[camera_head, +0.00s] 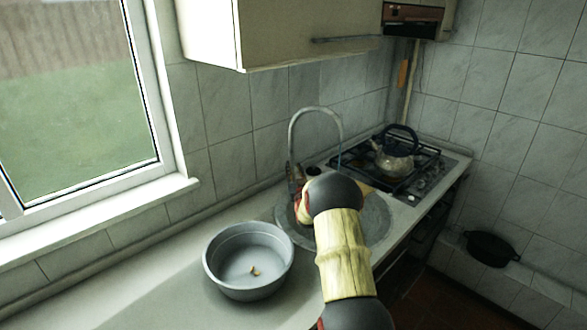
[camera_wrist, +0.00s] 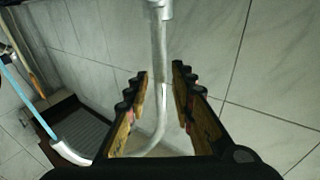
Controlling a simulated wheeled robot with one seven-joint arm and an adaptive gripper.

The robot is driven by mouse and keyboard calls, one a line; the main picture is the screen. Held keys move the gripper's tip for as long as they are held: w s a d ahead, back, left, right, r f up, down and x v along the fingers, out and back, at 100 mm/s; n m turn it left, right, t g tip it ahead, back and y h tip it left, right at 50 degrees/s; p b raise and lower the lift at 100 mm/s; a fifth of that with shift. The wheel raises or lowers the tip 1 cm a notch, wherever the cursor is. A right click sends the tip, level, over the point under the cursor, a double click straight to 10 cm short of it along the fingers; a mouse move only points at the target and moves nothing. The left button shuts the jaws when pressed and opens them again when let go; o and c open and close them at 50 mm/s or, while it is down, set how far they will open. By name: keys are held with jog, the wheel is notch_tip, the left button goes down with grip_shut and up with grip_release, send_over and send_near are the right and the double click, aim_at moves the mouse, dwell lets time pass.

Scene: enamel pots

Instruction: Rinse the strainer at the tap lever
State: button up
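The tap (camera_head: 316,108) rises in a tall arch at the back of the round sink (camera_head: 376,222). A thin blue line, looking like a water stream, hangs from its spout; in the wrist view it runs from the spout's pale end (camera_wrist: 70,152). My gripper (camera_wrist: 159,72) is open and empty. Its two fingers stand on either side of the tap's metal pipe (camera_wrist: 159,40), with gaps visible. In the head view my arm covers much of the sink and most of the gripper. I cannot make out the lever or a strainer.
A grey basin (camera_head: 222,274) with a small tan piece inside stands left of the sink. A kettle (camera_head: 393,160) sits on the gas hob (camera_head: 425,172) at right. A wall cupboard (camera_head: 280,30) hangs above. The front-left counter is clear.

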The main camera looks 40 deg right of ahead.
jog(key=v, duration=1)
jog(key=shift+s, duration=0.1)
jog(key=shift+c, duration=0.3)
